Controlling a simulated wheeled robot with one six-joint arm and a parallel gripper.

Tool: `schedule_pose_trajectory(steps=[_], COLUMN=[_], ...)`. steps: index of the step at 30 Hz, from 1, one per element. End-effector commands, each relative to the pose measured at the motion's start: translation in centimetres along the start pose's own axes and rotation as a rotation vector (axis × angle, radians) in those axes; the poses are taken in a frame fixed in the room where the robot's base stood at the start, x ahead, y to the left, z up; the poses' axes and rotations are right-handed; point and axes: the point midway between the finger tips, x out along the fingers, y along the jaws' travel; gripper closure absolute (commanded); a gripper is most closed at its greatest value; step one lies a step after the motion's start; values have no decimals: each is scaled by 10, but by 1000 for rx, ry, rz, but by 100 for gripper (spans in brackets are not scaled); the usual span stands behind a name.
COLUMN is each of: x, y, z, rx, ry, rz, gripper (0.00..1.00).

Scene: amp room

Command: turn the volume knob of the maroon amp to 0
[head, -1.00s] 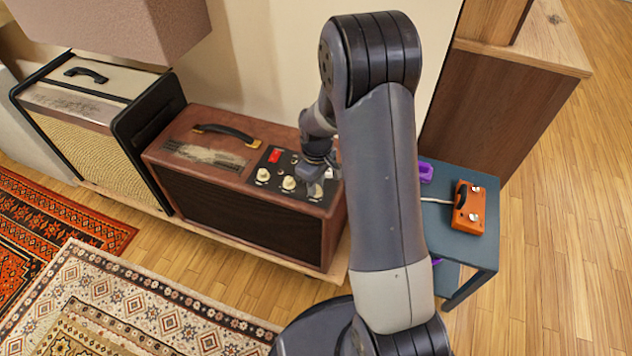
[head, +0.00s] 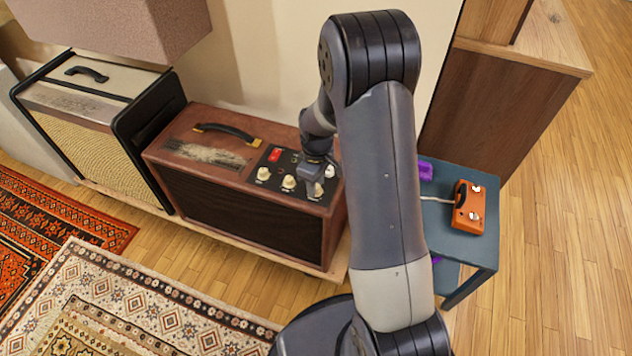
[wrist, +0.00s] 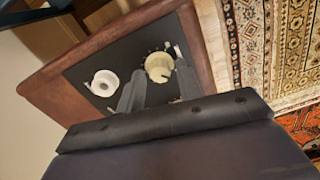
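The maroon amp (head: 240,215) stands against the wall, with a black control panel (wrist: 120,65) on the right of its top. Several cream knobs show there in the head view, including a left one (head: 263,174), a middle one (head: 289,182) and a right one (head: 317,190). My gripper (head: 312,186) is down over the panel's right part. In the wrist view a cream knob (wrist: 159,67) lies between my gripper's (wrist: 160,70) two fingertips, with narrow gaps at its sides. A whiter knob (wrist: 104,83) sits outside the left finger. Panel lettering is not legible.
A cream and black amp (head: 95,110) stands left of the maroon one. A blue-grey side table (head: 478,250) on the right holds an orange pedal (head: 468,208) and a purple item (head: 425,170). Rugs (head: 130,310) cover the front floor. The wall is close behind.

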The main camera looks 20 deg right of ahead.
Motion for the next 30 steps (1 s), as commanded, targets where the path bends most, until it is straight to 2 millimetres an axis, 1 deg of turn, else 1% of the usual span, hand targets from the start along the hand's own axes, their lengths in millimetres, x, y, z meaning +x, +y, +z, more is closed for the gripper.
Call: schedule_pose_trajectory(steps=[1,3,10,13,17,21,24,27,30], x=[0,0,-1,-8,-31,-60,-79,-94,-103], y=[0,0,0,0,0,0,0,0,0], z=[0,0,0,0,0,0,0,0,0], rx=[0,0,1,1,1,1,1,1,1], ry=[0,0,-1,0,2,2,2,1,0], rz=[0,-1,-1,0,2,2,2,1,0], gripper=[62,57,57,57,57,57,57,57,57])
